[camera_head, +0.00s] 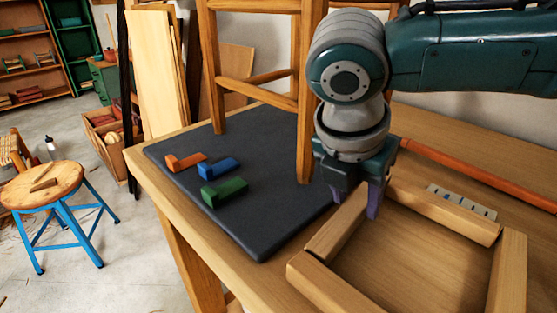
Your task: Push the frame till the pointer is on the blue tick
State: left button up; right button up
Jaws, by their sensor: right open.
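The wooden frame (320,284) is a light-brown rectangle of bars lying on the bench at the lower right, its near part cut off by the picture edge. A pale scale strip (462,202) with small dark marks lies just behind its back bar. The pointer and the blue tick are too small to make out. My right gripper (364,204) points down at the frame's back left corner, its purple fingers open. Its fingers hide part of that corner, and I cannot tell whether they touch the wood. My left gripper is out of view.
A dark mat (270,215) holds orange (185,161), blue (219,168) and green (224,191) L-shaped blocks. A wooden chair frame (305,130) stands on its back part. An orange bar (480,175) runs behind the scale. A blue-legged stool (45,190) stands on the floor at left.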

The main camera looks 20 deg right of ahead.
jog(key=shift+w+d+f, duration=0.1)
jog(key=shift+d+f, duration=0.1)
jog(key=shift+f, duration=0.4)
grip_shut()
jog(key=shift+r, duration=0.15)
dwell(0.9)
